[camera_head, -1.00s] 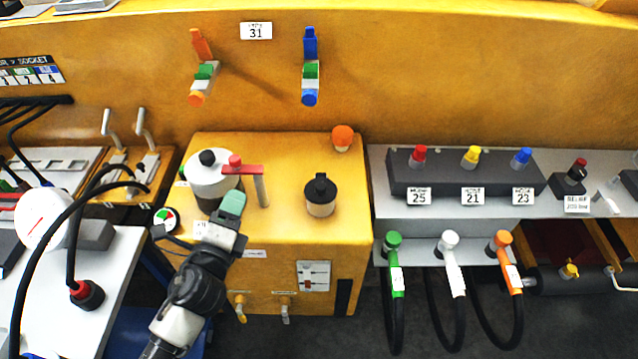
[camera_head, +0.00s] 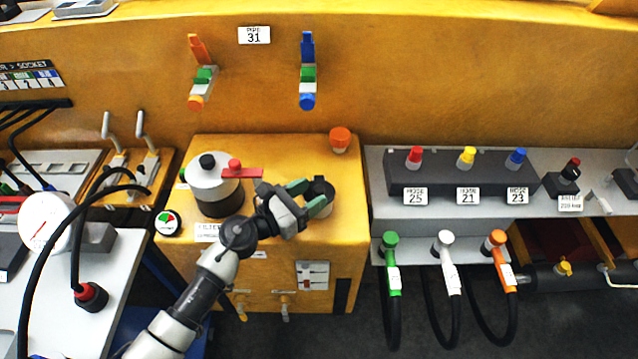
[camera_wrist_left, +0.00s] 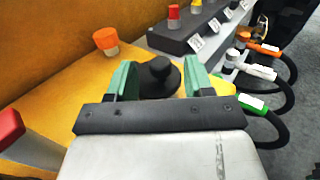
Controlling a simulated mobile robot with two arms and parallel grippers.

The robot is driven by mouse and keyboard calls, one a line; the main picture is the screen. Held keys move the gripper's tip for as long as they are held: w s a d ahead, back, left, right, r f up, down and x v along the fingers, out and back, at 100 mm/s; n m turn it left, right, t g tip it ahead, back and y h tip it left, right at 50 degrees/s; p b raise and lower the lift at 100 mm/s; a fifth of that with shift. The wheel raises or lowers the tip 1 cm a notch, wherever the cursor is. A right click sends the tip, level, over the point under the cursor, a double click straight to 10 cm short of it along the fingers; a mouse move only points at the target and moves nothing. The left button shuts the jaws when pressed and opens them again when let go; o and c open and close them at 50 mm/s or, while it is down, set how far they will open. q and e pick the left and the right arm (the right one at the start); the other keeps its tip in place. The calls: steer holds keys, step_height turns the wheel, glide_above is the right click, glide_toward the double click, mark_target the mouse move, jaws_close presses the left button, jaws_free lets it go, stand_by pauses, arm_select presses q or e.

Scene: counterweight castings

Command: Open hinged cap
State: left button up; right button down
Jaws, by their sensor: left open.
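The black hinged cap (camera_head: 322,184) sits shut on a filler neck on top of the yellow casing (camera_head: 350,235). My left gripper (camera_head: 314,192) is open, its two green fingers at either side of the cap. In the left wrist view the cap (camera_wrist_left: 160,76), with a round knob on top, shows between the open fingers (camera_wrist_left: 160,66). I cannot tell whether either finger touches it. The gripper hides part of the neck in the head view. My right gripper is not in view.
A filter canister (camera_head: 215,188) with a red lever (camera_head: 240,172) stands left of my left gripper. An orange knob (camera_head: 340,139) stands behind the cap. A grey shelf with a dark block (camera_head: 455,177) and several hose couplings is to the right.

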mark_target(319, 189)
arm_select(q)
steer(key=shift+x, duration=1.4)
steer(key=shift+c, duration=0.5)
jaws_close()
